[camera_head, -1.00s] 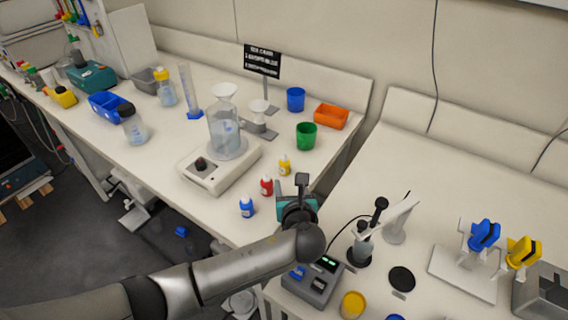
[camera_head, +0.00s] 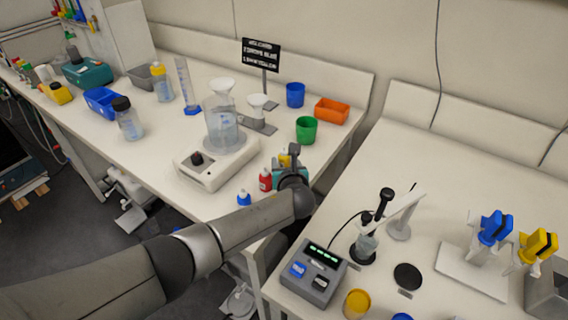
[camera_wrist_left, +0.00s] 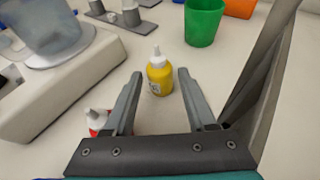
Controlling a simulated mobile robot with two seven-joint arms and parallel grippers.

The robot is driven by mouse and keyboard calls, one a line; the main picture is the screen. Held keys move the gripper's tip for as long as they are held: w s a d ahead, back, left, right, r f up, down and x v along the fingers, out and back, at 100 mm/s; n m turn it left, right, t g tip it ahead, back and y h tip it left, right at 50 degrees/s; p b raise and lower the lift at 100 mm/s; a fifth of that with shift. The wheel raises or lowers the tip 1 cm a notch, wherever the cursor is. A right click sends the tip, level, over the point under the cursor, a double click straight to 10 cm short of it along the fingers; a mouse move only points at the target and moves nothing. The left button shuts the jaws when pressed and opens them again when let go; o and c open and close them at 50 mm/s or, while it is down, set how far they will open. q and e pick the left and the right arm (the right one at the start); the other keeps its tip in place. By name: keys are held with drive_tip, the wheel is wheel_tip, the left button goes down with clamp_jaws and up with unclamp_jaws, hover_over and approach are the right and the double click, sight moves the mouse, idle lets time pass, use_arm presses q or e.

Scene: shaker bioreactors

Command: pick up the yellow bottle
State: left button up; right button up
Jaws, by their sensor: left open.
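The small yellow bottle (camera_wrist_left: 159,77) with a white nozzle stands upright on the bench. In the left wrist view it stands between the tips of my left gripper (camera_wrist_left: 160,73), whose fingers are spread with a gap on each side of it. In the head view the yellow bottle (camera_head: 284,158) is partly hidden behind my left gripper (camera_head: 291,160). My right gripper is in neither view.
A red bottle (camera_head: 265,180) stands close by; its top shows beside the left finger in the wrist view (camera_wrist_left: 96,119). A blue bottle (camera_head: 243,198) is partly hidden by my arm. A stirrer (camera_head: 205,172) with a flask and a green cup (camera_head: 306,130) stand nearby.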

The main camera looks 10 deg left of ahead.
sight(285, 159)
use_arm(q)
drive_tip(key=shift+w+a+f, duration=0.2)
drive_tip(key=shift+w+f, duration=0.1)
drive_tip(key=shift+w, duration=0.3)
clamp_jaws()
drive_tip(key=shift+r, duration=0.1)
drive_tip(key=shift+r, duration=0.5)
wheel_tip(285, 159, up, 18)
drive_tip(key=p, duration=0.6)
drive_tip(key=s+a+r+m+h+b, duration=0.1)
drive_tip(key=s+a+r+h+b, duration=0.1)
drive_tip(key=s+b, duration=0.3)
drive_tip(key=s+a+r+m+h+b, duration=0.2)
drive_tip(key=s+b, duration=0.3)
drive_tip(key=s, duration=0.6)
drive_tip(key=shift+r, duration=0.85)
